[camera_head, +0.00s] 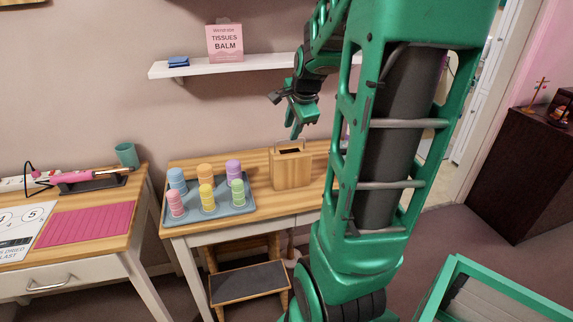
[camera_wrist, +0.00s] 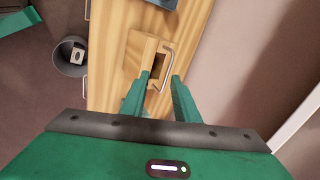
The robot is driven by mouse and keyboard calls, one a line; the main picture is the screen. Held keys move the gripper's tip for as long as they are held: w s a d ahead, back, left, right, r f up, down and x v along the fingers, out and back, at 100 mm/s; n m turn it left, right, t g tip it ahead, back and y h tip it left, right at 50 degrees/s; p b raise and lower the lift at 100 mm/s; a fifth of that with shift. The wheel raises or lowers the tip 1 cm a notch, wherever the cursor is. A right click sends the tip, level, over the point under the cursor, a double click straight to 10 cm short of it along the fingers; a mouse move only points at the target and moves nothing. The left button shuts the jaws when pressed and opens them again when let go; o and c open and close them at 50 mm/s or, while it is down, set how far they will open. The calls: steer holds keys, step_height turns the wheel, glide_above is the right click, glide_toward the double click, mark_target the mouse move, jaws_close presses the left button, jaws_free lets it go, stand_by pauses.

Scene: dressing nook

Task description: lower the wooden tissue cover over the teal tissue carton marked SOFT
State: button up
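The wooden tissue cover (camera_head: 291,172), a light wood box with a dark slot in its top and a thin metal handle, stands upright on the wooden table right of the tray. In the wrist view the cover (camera_wrist: 137,55) lies just beyond my fingers, with its handle (camera_wrist: 168,70) near the gap between them. My gripper (camera_head: 296,130) points down above the cover, apart from it in the head view. The wrist view shows my gripper (camera_wrist: 158,88) open and empty. I cannot see a teal carton marked SOFT; my arm hides part of the scene.
A grey-blue tray (camera_head: 240,208) of several pastel stacks stands left of the cover. A pink BALM carton (camera_head: 225,43) is on the shelf (camera_head: 235,66) behind. A step stool (camera_head: 248,283) is under the table. A grey bin (camera_wrist: 70,66) shows beside the table.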

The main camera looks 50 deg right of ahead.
steer(key=w+d+m, duration=0.1)
steer(key=w+d, duration=0.1)
glide_above(289, 161)
steer(key=w+d, duration=0.2)
steer(key=shift+m, duration=0.3)
steer(key=f, duration=0.4)
steer(key=shift+s, duration=0.25)
steer(key=shift+x, duration=2.65)
steer(key=shift+s+a+f, duration=0.1)
jaws_close()
